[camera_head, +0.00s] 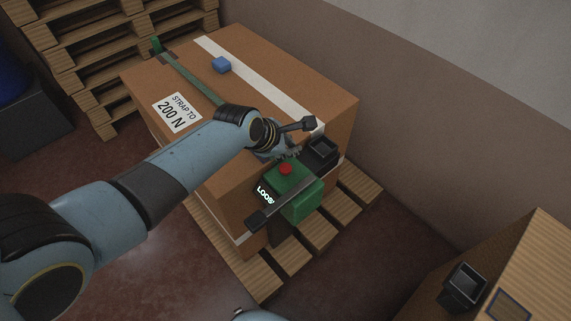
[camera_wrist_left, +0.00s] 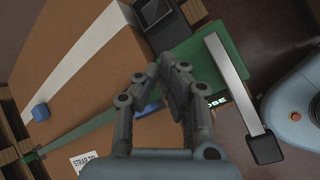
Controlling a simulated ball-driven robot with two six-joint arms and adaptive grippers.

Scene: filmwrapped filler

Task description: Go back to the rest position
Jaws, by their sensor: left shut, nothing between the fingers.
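My left arm reaches across the carton, and my left gripper (camera_head: 290,152) is just beside the green strap tool (camera_head: 296,190). It also shows in the left wrist view (camera_wrist_left: 158,78), with its fingers shut and nothing visible between them. Whether it touches the tool I cannot tell. The tool has a red button (camera_head: 286,169), a display partly hidden at its end reading "LOOS", and a grey lever with a black grip (camera_head: 261,219). A green strap (camera_head: 190,77) runs over the carton top and passes under my arm. My right gripper is not in view.
The carton (camera_head: 290,72) stands on a wooden pallet (camera_head: 318,232). A blue block (camera_head: 222,65) lies on it, and an open black holder (camera_head: 322,150) is by the tool. Stacked pallets (camera_head: 88,50) stand at back left; a wooden stand (camera_head: 530,255) with a black cup (camera_head: 464,286) is at right.

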